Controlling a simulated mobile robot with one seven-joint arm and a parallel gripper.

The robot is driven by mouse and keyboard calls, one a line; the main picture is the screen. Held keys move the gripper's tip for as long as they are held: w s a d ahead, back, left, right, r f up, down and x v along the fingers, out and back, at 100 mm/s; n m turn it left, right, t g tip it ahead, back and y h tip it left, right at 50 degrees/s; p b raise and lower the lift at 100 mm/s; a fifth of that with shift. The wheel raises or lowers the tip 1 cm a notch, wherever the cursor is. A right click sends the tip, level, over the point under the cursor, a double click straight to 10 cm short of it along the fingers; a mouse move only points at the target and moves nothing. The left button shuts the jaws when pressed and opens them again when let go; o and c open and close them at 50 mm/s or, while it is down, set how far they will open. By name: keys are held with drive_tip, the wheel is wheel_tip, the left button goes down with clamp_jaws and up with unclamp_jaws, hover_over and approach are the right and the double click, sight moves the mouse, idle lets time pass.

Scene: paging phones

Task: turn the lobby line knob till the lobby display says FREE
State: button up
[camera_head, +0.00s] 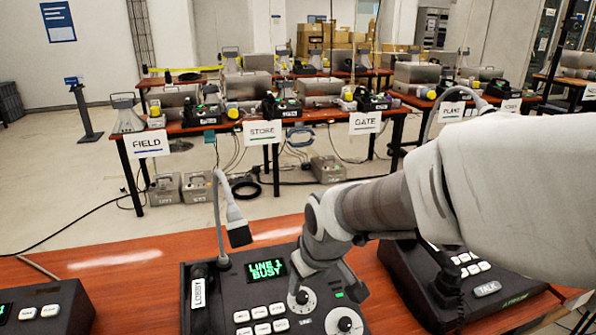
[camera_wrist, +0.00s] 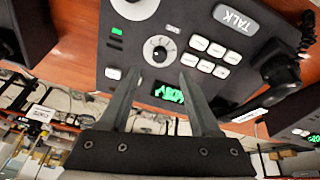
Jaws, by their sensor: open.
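The lobby phone (camera_head: 225,312) is a dark desk console with a white LOBBY tag (camera_head: 198,293). Its green display (camera_head: 266,269) reads LINE 1 BUSY; the display shows upside down in the wrist view (camera_wrist: 168,92). A round pale knob (camera_head: 302,298) sits right of the display; it also shows in the wrist view (camera_wrist: 159,49). A second knob (camera_head: 344,322) is nearer the front edge. My gripper (camera_head: 324,290) is above the console. In the wrist view its fingers (camera_wrist: 158,76) are open and empty, pointing towards the first knob, not closed on it.
White buttons (camera_head: 261,313) lie below the display. A gooseneck microphone (camera_head: 236,225) rises at the console's back. Another phone (camera_head: 420,275) stands close on the right, and one (camera_head: 45,308) at the left. Bare wooden desk (camera_head: 130,265) lies between the left and lobby phones.

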sight(303, 296)
drive_tip(key=b+x, duration=0.1)
drive_tip(key=x, duration=0.7)
drive_tip(key=shift+w+f+b, duration=0.1)
drive_tip(key=shift+b, duration=0.3)
clamp_jaws()
